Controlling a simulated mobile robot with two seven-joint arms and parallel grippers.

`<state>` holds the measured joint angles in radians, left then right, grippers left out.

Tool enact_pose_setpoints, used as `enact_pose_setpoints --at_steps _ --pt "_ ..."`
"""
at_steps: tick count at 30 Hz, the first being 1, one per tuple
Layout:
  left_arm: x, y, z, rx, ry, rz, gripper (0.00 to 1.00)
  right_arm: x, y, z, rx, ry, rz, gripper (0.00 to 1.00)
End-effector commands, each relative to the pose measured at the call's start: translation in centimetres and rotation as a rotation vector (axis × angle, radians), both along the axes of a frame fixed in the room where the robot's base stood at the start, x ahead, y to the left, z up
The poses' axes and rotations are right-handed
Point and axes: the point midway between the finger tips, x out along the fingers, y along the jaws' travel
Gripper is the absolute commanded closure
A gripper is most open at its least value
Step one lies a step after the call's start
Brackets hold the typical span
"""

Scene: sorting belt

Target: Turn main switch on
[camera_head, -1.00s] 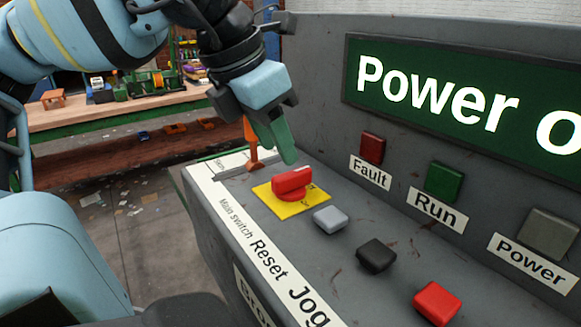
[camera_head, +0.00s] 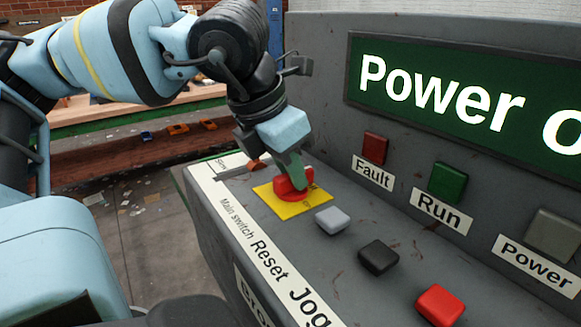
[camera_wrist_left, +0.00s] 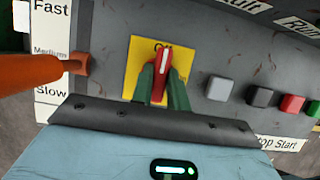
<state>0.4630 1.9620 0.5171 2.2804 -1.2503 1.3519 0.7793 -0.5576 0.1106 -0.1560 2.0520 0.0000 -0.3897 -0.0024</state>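The main switch is a red rotary knob (camera_head: 294,187) on a yellow plate (camera_head: 285,205) at the console's far end. My left gripper (camera_head: 292,172) is down over it from above. In the left wrist view the green fingers (camera_wrist_left: 162,88) lie on both sides of the red handle (camera_wrist_left: 160,75), close against it. The handle's white line runs up and down in that view. The lettering on the yellow plate (camera_wrist_left: 132,62) is mostly hidden. The green display (camera_head: 465,105) reads "Power o", cut off by the picture edge. My right gripper is not in view.
An orange speed lever (camera_wrist_left: 40,75) stands close beside my left gripper. Grey (camera_head: 332,219), black (camera_head: 378,257) and red (camera_head: 439,304) buttons sit nearer along the panel. Fault (camera_head: 375,147), Run (camera_head: 447,182) and Power (camera_head: 552,235) lamps are on the upright face.

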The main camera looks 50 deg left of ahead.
Motion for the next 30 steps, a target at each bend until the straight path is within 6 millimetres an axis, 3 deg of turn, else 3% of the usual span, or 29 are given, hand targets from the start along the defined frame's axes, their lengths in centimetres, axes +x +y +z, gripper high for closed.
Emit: enact_pose_setpoints --at_steps 14,30 --pt "0.01 0.04 0.06 -0.001 -0.001 -0.058 1.00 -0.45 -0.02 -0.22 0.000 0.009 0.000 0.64" --pt "0.08 0.19 0.13 -0.003 -0.002 -0.495 1.00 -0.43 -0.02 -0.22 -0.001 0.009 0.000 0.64"
